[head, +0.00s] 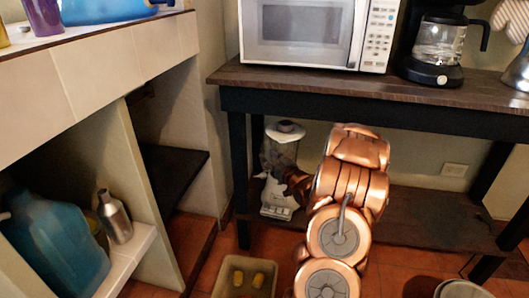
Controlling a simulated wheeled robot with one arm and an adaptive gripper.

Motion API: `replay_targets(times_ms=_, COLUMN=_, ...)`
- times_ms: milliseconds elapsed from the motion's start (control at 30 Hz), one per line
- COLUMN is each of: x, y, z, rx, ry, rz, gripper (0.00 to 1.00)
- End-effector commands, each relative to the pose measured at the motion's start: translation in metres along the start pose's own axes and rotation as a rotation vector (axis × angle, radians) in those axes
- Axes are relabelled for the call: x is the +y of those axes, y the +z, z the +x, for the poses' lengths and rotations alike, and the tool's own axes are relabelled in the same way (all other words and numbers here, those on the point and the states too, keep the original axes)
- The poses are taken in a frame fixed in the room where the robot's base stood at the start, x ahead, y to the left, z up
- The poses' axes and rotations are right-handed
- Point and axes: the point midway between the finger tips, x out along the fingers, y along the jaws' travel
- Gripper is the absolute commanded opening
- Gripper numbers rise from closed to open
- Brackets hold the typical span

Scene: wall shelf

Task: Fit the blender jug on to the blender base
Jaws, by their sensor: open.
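My gripper (290,183) is dark and small in the picture, at the end of my copper arm. It is open, close beside the jug's lower right side. I cannot tell whether it touches the jug.
The table (330,84) above carries a microwave (305,35) and a coffee maker (437,50). Its left leg (239,175) stands near the blender. A tan tray (245,279) with yellow items lies on the floor. The low shelf (430,215) is bare to the right.

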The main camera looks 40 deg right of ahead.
Motion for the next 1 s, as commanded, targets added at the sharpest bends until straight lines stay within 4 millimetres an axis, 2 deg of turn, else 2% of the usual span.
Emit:
replay_targets(times_ms=200, x=0.001, y=-0.001, z=-0.036, rx=-0.003, ry=0.003, rz=0.003, gripper=0.41)
replay_targets(times_ms=500, x=0.000, y=0.000, z=-0.067, rx=-0.001, ry=0.001, rz=0.002, gripper=0.41)
replay_targets(times_ms=800, x=-0.001, y=0.001, z=-0.072, rx=-0.002, ry=0.000, rz=0.001, gripper=0.41)
replay_targets(times_ms=1000, x=-0.014, y=0.004, z=-0.060, rx=-0.102, ry=-0.012, rz=-0.041, gripper=0.41)
